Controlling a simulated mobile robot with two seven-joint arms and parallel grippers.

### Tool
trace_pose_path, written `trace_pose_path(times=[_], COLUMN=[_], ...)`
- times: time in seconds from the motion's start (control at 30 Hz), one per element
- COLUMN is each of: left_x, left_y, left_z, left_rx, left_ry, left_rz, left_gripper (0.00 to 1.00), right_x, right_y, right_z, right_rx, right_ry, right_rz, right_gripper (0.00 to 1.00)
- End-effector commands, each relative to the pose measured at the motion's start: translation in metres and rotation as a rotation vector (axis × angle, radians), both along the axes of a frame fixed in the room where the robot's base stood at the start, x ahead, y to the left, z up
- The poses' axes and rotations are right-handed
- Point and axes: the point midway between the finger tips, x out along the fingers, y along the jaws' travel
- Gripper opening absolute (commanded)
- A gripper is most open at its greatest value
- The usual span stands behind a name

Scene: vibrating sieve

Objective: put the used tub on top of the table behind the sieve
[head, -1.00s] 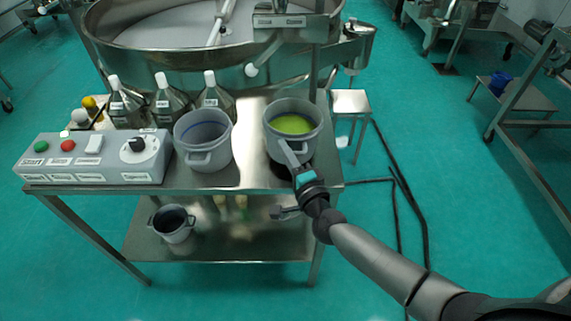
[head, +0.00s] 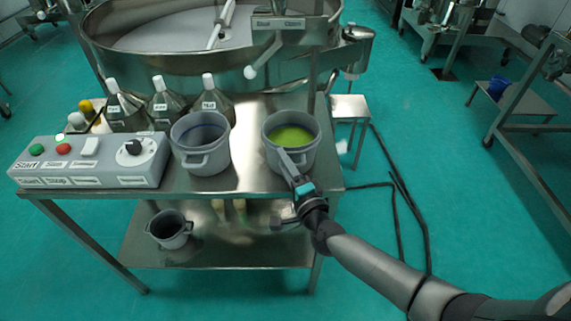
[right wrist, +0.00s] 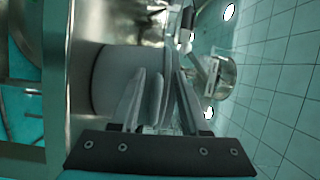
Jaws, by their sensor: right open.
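A grey tub (head: 305,155) holding green material stands on the steel table's right part. My right gripper (head: 291,165) is at its front side, pointing down at its handle. In the right wrist view, the open fingers (right wrist: 155,100) are on either side of the handle of the grey tub (right wrist: 112,85). Whether they touch it I cannot tell. A second grey tub (head: 201,160) with a blue line inside stands to the left. A smaller dark-insided tub (head: 169,232) is on the lower shelf. The round steel sieve (head: 165,58) stands behind. My left gripper is not in view.
A control box (head: 90,177) and several labelled bottles (head: 165,108) occupy the table's left part. A small steel table (head: 349,105) stands right of the sieve. Black cables (head: 400,195) lie on the green floor. A rack (head: 515,105) stands at the far right.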

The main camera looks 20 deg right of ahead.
Motion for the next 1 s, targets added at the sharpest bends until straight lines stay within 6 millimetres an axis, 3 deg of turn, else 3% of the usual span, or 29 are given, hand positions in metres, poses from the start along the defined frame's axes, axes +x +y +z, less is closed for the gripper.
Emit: trace_pose_path(times=[0.23, 0.7, 1.0], left_x=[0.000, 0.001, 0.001], left_y=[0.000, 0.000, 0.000], left_z=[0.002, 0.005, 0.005], left_rx=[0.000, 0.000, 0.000], left_ry=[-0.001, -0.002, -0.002], left_rz=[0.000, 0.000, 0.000], left_gripper=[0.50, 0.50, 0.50], right_x=[-0.016, -0.093, -0.118], right_y=[-0.002, -0.010, -0.013], right_z=[-0.001, -0.001, -0.001], right_rx=[-0.001, -0.001, 0.000], right_ry=[0.002, 0.002, 0.000], right_rz=[0.001, 0.001, 0.001], right_gripper=[0.45, 0.45, 0.45])
